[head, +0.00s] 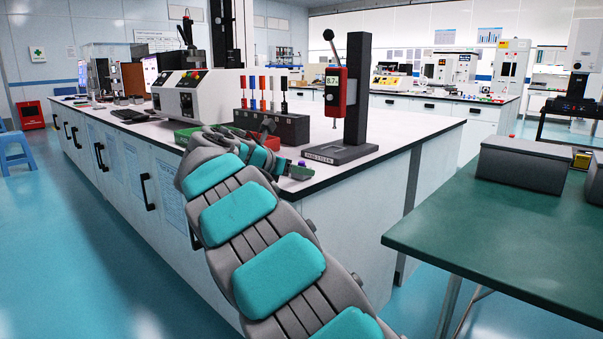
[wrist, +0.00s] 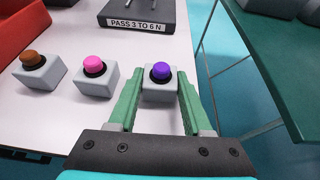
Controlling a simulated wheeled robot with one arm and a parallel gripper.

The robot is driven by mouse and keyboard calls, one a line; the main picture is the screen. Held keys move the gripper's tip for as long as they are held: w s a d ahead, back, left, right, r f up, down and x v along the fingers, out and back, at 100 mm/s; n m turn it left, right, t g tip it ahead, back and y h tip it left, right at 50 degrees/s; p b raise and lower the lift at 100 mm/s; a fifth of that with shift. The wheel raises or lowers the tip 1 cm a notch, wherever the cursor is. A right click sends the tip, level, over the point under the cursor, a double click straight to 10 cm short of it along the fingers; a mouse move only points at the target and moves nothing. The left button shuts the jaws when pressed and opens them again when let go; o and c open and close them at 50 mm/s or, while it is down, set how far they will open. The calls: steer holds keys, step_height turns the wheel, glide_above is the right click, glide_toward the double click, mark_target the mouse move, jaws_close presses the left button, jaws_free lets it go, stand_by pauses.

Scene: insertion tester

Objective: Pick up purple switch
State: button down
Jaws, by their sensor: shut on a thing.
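The purple switch (wrist: 161,74), a light grey cube with a purple button on a black collar, is in the middle of the wrist view. My gripper (wrist: 160,88) has its green fingers on the left and right sides of the cube, shut on it. The button stands free above the fingers. I cannot tell whether the cube touches the white bench. In the head view my gripper (head: 298,171) is at the bench's front edge, largely hidden by my arm.
A pink switch (wrist: 94,68) and an orange switch (wrist: 41,72) stand to the left on the white bench. The tester base (wrist: 138,15), labelled "PASS 3 TO 6 N", is behind. A green table (head: 480,228) with grey boxes is to the right, across a gap.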

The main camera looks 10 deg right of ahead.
stand_by(0.3)
steer(key=shift+r+p, duration=0.5)
steer(key=shift+r, duration=1.35)
steer(key=s+a, duration=0.3)
steer(key=s, duration=0.4)
steer(key=s+a+r, duration=0.1)
steer(key=s+a, duration=0.3)
steer(key=s, duration=0.3)
steer(key=shift+s+r, duration=0.15)
steer(key=shift+s, duration=0.05)
steer(key=shift+a, duration=0.1)
steer(key=shift+r+p, duration=1.7)
steer(key=shift+p, duration=0.8)
steer(key=s+a+p, duration=0.1)
steer(key=s+a, duration=0.4)
steer(key=a, duration=0.2)
steer(key=shift+a+p, duration=0.15)
steer(key=shift+p, duration=0.25)
